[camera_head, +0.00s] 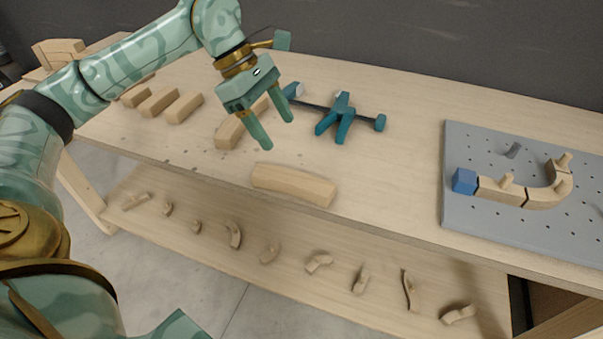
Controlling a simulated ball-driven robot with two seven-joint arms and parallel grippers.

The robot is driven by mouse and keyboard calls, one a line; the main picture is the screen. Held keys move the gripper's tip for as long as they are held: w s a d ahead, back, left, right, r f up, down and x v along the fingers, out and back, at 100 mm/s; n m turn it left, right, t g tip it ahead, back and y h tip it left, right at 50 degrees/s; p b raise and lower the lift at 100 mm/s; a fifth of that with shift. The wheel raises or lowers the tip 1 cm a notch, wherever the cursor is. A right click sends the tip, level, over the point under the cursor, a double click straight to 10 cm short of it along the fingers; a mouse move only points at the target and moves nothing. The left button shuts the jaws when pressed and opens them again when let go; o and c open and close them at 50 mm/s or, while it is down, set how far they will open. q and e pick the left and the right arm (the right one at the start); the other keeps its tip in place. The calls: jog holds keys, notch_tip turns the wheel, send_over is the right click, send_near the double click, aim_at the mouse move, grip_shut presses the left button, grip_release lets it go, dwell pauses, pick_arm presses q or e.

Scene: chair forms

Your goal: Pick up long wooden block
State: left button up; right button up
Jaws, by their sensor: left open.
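A long wooden block (293,185) lies on the wooden table (400,160) close to its front edge. Another long wooden block (230,133) lies further back, partly hidden behind my left gripper (278,133). The left gripper is open and empty, with its fingers pointing down. In the picture it is above the front block and just right of the rear one. Its exact height over the table is hard to tell. My right gripper is not in view.
Several shorter wooden blocks (185,107) lie at the left. A grey pegboard (470,232) at the right holds a blue block (464,181) and curved wooden pieces (548,196). Small wooden parts lie on the lower shelf (330,302).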

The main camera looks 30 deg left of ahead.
pick_arm(q)
jog(key=a+r, duration=0.1)
jog(key=a, duration=0.2)
jog(key=y+b, duration=0.1)
jog(key=b, duration=0.3)
send_over(293, 177)
jog(key=a, duration=0.3)
jog(key=f, duration=0.9)
jog(key=shift+s+d, duration=0.15)
jog(key=shift+s, duration=0.2)
jog(key=shift+n, duration=0.3)
jog(key=b+x, duration=0.2)
jog(key=x, duration=0.4)
jog(key=shift+d+f, duration=0.15)
jog(key=shift+d, duration=0.05)
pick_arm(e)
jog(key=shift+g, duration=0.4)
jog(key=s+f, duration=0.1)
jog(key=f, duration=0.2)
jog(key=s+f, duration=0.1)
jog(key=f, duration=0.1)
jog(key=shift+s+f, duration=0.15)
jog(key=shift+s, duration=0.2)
pick_arm(q)
jog(key=c, duration=1.2)
